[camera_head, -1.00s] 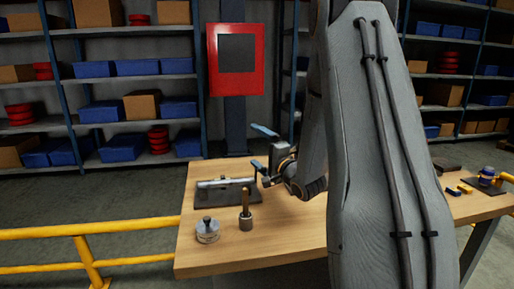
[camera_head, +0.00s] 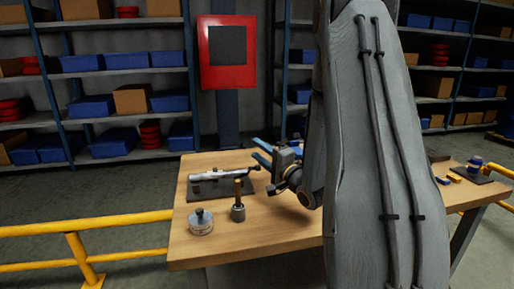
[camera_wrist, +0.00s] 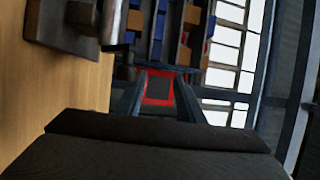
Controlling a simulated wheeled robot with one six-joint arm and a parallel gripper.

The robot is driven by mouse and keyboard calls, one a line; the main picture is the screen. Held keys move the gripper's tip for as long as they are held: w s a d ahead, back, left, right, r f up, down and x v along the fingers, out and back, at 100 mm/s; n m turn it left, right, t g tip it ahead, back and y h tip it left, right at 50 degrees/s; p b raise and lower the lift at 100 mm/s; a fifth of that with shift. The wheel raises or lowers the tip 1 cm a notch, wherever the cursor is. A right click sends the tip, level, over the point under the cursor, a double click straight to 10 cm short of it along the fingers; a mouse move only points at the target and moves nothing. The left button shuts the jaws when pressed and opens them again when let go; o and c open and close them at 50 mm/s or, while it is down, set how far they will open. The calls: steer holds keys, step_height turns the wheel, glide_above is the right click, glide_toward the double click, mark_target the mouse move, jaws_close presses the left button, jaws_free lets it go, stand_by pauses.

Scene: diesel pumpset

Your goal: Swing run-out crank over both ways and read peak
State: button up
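The run-out crank (camera_head: 222,174) is a silver bar lying across a dark base plate (camera_head: 212,193) at the left back of the wooden bench. Its right end sits higher in the picture than its left. In the wrist view, part of a dark block and a silver cylinder (camera_wrist: 114,24), seemingly this fixture, show at the upper left. My gripper (camera_head: 262,152) has two blue fingers, just right of and behind the bar's right end. The fingers are apart with nothing seen between them, also in the wrist view (camera_wrist: 160,100). I cannot make out any dial reading.
A round silver piece with a black knob (camera_head: 200,223) and a metal cup with a wooden handle (camera_head: 238,212) stand in front of the crank. Small items lie at the bench's right. A yellow rail (camera_head: 90,228) runs left. A red-framed panel (camera_head: 227,75) hangs behind.

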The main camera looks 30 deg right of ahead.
steer(key=shift+s+d+f, duration=0.25)
steer(key=shift+s+f, duration=0.6)
steer(key=shift+s, duration=0.25)
